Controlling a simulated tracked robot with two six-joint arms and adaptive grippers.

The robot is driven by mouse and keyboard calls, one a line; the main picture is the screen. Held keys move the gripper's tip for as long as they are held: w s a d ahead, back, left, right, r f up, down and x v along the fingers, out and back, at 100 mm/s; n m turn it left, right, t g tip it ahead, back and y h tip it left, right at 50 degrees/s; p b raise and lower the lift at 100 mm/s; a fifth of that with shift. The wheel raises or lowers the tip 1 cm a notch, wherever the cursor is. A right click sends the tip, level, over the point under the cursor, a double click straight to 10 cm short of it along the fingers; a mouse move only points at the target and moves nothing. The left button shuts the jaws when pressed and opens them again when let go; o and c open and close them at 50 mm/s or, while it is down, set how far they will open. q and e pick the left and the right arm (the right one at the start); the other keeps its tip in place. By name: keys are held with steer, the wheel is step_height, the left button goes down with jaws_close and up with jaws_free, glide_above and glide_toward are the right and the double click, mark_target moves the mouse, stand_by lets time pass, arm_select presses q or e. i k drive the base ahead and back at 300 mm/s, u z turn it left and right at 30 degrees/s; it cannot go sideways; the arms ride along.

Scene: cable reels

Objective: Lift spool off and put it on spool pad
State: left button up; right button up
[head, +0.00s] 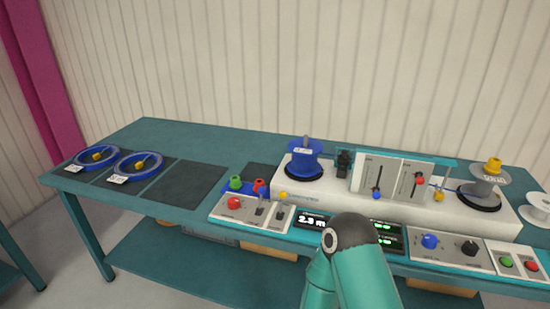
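A blue spool (304,160) with a white label stands upright on a round black base at the left end of the white machine (335,192). A thin post shows above its top. An empty dark pad (182,185) lies on the bench left of the machine. Another dark patch (262,175) shows beside the machine, partly covered by things in front. Neither of my grippers is in view; only a teal arm link of mine shows at the bottom.
Two blue rings (135,166) with labels lie on dark pads at the bench's left end. Control panels (245,208) with buttons and levers line the front edge. Red and green knobs (236,183) stand left of the machine. A white spool (519,212) is at far right.

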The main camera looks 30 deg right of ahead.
mark_target(304, 163)
steer(key=u, duration=0.4)
steer(key=i, duration=0.8)
steer(key=z, duration=1.35)
steer(key=k, duration=0.55)
steer(key=z, duration=0.15)
steer(key=i, duration=0.75)
steer(key=u, duration=0.05)
